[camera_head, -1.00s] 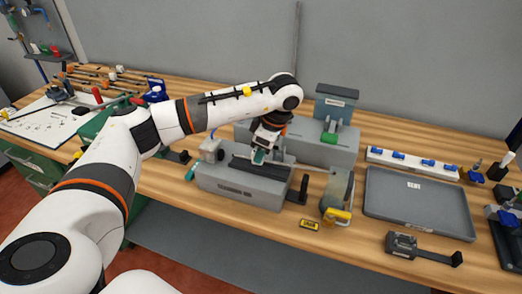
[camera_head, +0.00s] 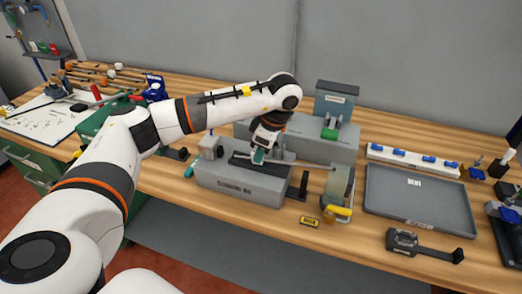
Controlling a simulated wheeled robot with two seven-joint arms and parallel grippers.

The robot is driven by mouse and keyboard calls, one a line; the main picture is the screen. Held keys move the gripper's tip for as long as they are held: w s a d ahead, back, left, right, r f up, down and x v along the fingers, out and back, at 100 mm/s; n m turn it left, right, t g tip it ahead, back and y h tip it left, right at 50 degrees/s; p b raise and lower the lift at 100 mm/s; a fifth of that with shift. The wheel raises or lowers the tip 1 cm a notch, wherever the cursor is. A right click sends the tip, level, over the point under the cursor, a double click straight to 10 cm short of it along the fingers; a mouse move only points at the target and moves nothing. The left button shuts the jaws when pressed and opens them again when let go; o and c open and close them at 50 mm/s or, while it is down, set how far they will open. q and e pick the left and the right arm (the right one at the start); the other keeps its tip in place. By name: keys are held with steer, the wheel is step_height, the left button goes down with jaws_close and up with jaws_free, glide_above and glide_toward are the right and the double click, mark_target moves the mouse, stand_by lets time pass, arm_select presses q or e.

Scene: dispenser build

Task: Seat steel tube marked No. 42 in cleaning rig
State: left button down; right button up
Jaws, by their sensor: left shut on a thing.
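The cleaning rig (camera_head: 243,190) is a grey block with a lettered front, a dark trough on top and a clamp post at its left end. My left gripper (camera_head: 259,156) points down over the middle of the trough. It is shut on the steel tube (camera_head: 302,163), a thin rod whose right part sticks out past the rig toward the right. Its marking cannot be read, and the part under the gripper is hidden. I cannot tell whether the tube touches the trough. My right gripper is not in view.
Behind the rig stands another grey block (camera_head: 345,149) with a green-tipped fixture. A measuring tool (camera_head: 404,241) lies in front.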

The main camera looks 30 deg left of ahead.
mark_target(249, 157)
arm_select(q)
steer(key=shift+s+a+f, duration=0.1)
steer(key=shift+a+f, duration=0.05)
steer(key=shift+a, duration=0.1)
steer(key=shift+s+a, duration=0.2)
steer(key=shift+a, duration=1)
steer(key=shift+a, duration=0.2)
steer(key=c, duration=0.9)
jaws_free()
steer(key=shift+r, duration=0.2)
step_height(249, 157, up, 7)
steer(key=p, duration=0.4)
